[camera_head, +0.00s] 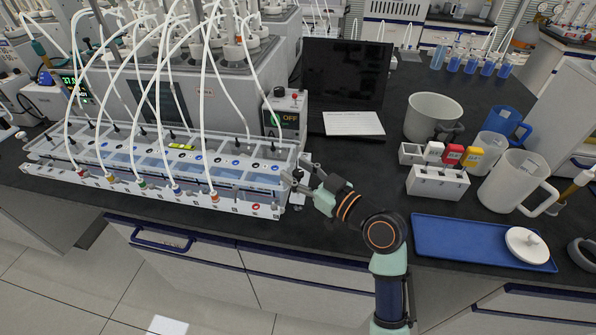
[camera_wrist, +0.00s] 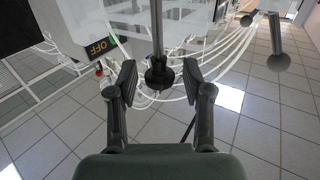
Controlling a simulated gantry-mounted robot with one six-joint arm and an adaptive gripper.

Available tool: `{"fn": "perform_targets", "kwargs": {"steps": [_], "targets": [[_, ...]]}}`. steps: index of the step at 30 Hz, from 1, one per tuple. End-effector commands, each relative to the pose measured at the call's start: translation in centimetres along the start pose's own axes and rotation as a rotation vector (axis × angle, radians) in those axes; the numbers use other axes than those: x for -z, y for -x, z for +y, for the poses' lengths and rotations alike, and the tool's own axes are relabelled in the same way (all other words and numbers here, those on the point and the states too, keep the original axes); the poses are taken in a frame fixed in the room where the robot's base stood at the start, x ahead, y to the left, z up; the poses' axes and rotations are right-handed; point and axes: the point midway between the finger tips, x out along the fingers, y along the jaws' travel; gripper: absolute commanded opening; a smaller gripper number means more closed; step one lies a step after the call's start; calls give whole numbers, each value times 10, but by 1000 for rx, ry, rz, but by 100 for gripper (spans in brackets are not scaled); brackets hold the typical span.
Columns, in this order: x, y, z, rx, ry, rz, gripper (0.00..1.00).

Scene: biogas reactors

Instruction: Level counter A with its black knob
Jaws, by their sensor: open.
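Counter A looks to be the long, low, clear-lidded unit (camera_head: 150,165) at the left of the bench, with a row of cells and tubes. A small yellow-green piece (camera_head: 180,146), perhaps a spirit level, lies on its top. My gripper (camera_head: 296,177) is at the unit's right end. In the wrist view my gripper (camera_wrist: 160,75) is open, one finger on each side of a black knob (camera_wrist: 158,76) on a dark upright rod. Gaps show between the knob and both fingers. The knob cannot be made out clearly in the head view.
A control box reading OFF (camera_head: 286,112) stands behind the unit's right end. A laptop (camera_head: 345,75) with a paper is behind my arm. White tubes arch over the unit.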

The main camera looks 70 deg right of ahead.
Motion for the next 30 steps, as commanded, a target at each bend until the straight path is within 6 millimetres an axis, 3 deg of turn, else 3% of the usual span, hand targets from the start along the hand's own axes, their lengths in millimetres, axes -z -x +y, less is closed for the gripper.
{"fn": "perform_targets", "kwargs": {"steps": [4, 15, 20, 30], "targets": [[-1, 22, 1, -3, -1, 0, 50], [-1, 106, 1, -4, -1, -1, 50], [0, 118, 0, 0, 0, -1, 50], [0, 118, 0, 0, 0, -1, 50]]}}
